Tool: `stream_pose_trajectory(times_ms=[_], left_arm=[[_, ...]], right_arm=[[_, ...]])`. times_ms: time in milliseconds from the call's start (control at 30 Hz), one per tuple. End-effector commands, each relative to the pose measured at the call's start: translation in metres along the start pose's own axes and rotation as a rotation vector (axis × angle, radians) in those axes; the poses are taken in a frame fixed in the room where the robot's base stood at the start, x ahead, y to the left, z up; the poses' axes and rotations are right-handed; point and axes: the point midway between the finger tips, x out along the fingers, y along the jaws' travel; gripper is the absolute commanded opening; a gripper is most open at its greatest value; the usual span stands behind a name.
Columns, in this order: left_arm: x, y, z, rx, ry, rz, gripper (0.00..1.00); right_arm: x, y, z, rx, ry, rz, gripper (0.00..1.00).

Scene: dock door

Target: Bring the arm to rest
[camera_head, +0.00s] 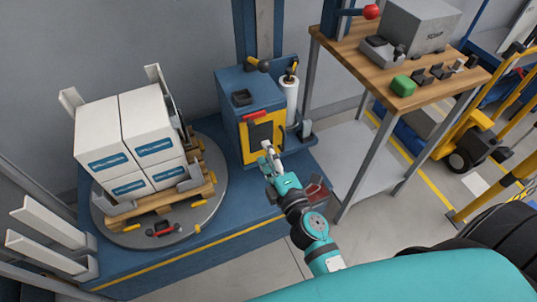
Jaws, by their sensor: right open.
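My right arm (315,228) is teal and dark grey and reaches up from the bottom of the head view. My right gripper (268,153) is open and empty, with its fingertips in front of the blue cabinet with a yellow-framed panel (246,140). I cannot tell from this view whether the fingertips touch the panel. My left gripper is not in view.
White boxes (98,136) stand on a wooden pallet on a round grey turntable (215,160) at left. A wooden-topped bench (345,52) with a green block (402,86) and small tools stands at right. A yellow cart (462,140) is beyond it. Floor shows between.

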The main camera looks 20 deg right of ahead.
Motion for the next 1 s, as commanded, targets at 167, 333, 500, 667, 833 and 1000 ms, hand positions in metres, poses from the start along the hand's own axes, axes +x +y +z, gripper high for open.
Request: stream_pose_trajectory(times_ms=[167, 333, 500, 667, 833, 1000], left_arm=[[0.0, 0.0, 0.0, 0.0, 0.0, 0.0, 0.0], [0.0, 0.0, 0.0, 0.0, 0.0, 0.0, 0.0], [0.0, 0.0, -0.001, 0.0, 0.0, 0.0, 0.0], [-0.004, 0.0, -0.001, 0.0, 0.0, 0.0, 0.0], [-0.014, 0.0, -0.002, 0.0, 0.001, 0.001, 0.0], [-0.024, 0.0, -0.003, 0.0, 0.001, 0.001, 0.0]], right_arm=[[-0.001, 0.0, 0.0, -0.001, 0.0, 0.001, 0.45], [-0.001, 0.0, 0.0, -0.001, 0.0, 0.001, 0.45], [-0.001, 0.0, 0.0, 0.001, 0.0, -0.001, 0.45], [-0.002, -0.035, -0.004, 0.086, 0.005, -0.077, 0.45], [-0.025, -0.142, -0.012, 0.338, -0.028, -0.316, 0.45], [-0.084, -0.259, -0.011, 0.604, -0.157, -0.6, 0.45]])
